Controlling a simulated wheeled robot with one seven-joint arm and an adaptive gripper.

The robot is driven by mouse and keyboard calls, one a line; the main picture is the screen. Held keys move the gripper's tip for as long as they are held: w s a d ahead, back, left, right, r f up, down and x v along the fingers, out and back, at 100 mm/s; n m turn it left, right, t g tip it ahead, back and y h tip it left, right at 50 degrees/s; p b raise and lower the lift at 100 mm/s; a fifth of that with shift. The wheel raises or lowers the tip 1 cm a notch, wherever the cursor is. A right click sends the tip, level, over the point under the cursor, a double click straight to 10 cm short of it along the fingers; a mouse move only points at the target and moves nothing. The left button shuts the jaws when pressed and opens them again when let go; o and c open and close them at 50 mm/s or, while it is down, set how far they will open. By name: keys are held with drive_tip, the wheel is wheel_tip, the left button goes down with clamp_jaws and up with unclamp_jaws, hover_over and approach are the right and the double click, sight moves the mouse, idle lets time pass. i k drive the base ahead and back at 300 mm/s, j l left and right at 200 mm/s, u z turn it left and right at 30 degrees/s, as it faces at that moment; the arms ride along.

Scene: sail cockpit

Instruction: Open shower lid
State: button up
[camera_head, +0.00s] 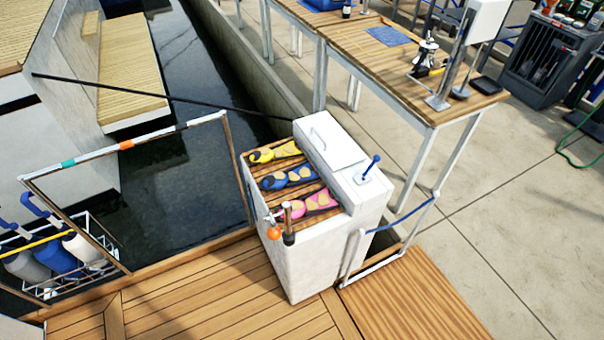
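A white cabinet (320,259) stands on the wooden deck near the middle of the view. A flat white lid (338,152) with a thin light handle (318,139) lies closed on the back part of its top; I take it to be the shower lid, though no label shows. Beside it, on a lower white ledge, stands a blue-knobbed lever (371,166). My gripper is not in view.
Yellow (275,151), blue (288,177) and pink (305,204) items lie on slats beside the lid. A wooden table (365,55) with tools stands behind. A blue-topped rail (405,218) is at right. Open wooden deck (215,295) lies in front; dark water lies left.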

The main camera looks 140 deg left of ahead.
sight(334, 145)
drive_tip(key=u, duration=4.45)
